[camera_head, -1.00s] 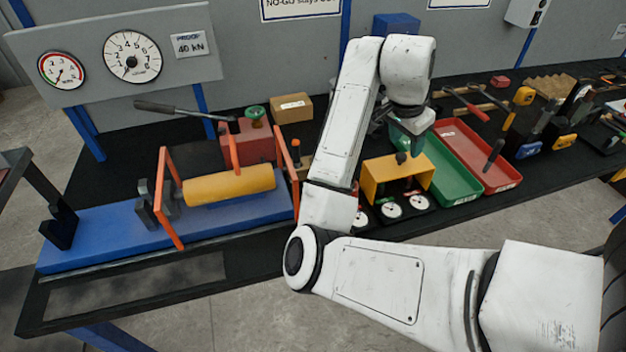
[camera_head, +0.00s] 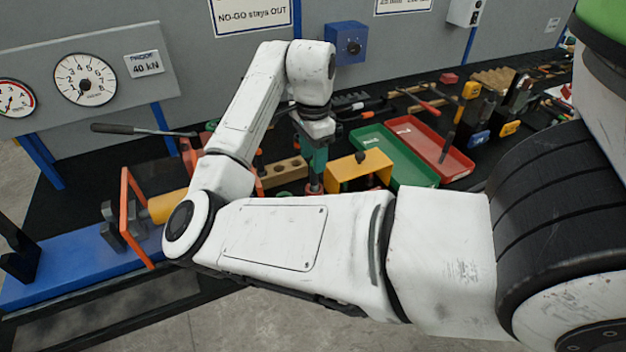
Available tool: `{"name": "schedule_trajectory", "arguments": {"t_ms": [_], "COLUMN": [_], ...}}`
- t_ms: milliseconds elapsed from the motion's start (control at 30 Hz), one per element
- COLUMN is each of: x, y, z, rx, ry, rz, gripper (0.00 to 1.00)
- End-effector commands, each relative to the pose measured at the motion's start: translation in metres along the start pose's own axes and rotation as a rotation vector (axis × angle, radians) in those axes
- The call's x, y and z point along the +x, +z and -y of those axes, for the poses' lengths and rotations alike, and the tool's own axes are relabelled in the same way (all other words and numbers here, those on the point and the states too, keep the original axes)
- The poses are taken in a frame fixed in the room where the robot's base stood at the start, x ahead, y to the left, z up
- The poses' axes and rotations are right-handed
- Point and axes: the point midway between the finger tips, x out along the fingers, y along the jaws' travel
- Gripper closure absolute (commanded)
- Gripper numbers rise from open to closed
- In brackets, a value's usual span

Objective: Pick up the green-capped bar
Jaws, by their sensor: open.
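My gripper (camera_head: 315,168), teal below the dark wrist, points down over the middle of the bench. Its fingertips are small and partly hidden, and I see nothing clearly held; it is open. A wooden block with holes (camera_head: 286,172) stands just left of it. I cannot pick out the green-capped bar; my arm covers part of the bench in front of the gripper.
A yellow box-shaped stand (camera_head: 358,168) is close right of the gripper. Green (camera_head: 396,155) and red (camera_head: 433,146) trays lie further right. At left are a blue press bed (camera_head: 70,265), an orange frame (camera_head: 128,220) and a yellow cylinder (camera_head: 166,206). A long lever (camera_head: 140,130) reaches across behind.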

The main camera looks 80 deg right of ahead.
Motion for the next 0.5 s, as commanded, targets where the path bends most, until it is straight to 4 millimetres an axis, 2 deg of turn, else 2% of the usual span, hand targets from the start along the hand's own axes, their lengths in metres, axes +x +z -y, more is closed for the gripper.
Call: {"name": "schedule_trajectory", "arguments": {"t_ms": [133, 333, 500], "x": [0.012, 0.041, 0.052], "y": [0.0, -0.002, -0.002], "z": [-0.001, -0.002, -0.002], "rx": [-0.002, -0.003, -0.002], "ry": [0.002, 0.003, 0.001], "rz": [0.0, 0.0, 0.001], "gripper": [0.49, 0.49, 0.49]}}
